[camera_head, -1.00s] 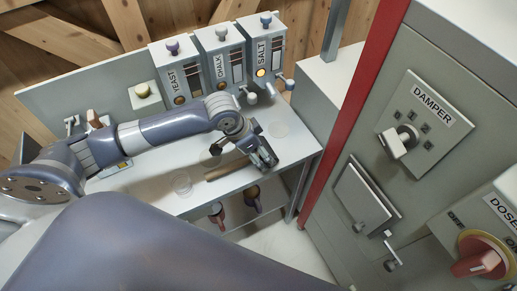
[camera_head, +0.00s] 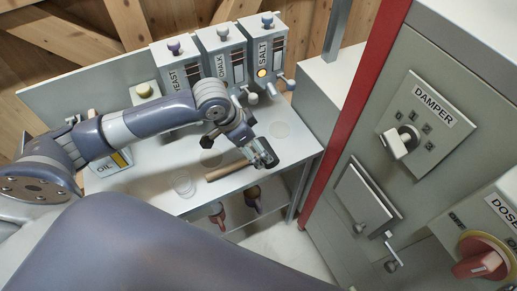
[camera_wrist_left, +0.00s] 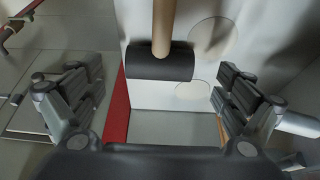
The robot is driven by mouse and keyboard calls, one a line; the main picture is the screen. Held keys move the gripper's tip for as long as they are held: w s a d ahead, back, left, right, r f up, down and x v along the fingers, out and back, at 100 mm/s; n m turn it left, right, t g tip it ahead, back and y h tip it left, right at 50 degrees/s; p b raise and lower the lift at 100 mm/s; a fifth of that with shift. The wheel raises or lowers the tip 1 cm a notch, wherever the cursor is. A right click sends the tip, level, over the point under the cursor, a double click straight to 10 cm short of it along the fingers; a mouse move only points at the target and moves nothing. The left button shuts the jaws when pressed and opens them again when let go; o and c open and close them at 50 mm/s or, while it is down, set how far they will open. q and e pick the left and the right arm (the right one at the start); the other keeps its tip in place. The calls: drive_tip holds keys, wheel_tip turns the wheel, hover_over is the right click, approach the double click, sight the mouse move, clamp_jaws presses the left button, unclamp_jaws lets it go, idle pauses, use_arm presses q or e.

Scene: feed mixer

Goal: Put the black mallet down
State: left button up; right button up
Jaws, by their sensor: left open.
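The black mallet lies on the pale bench top. Its wooden handle (camera_head: 228,171) shows in the head view, pointing left, while its head is hidden there behind my left gripper (camera_head: 264,153). In the left wrist view the black mallet head (camera_wrist_left: 160,66) and part of the wooden handle (camera_wrist_left: 165,25) show clearly. The head lies ahead of my left gripper (camera_wrist_left: 158,88), between the lines of its spread fingers and touching neither. The left gripper is open and empty above the bench's right part. My right gripper is not in view.
Dispensers marked YEAST (camera_head: 180,88), CHALK (camera_head: 222,65) and SALT (camera_head: 262,50) stand along the bench's back. An OIL container (camera_head: 110,163) is at the left. A red post (camera_head: 350,110) and grey cabinet stand right.

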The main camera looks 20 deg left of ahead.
sight(245, 159)
use_arm(q)
drive_tip(key=v, duration=0.7)
drive_tip(key=shift+r, duration=0.15)
drive_tip(key=shift+s, duration=0.1)
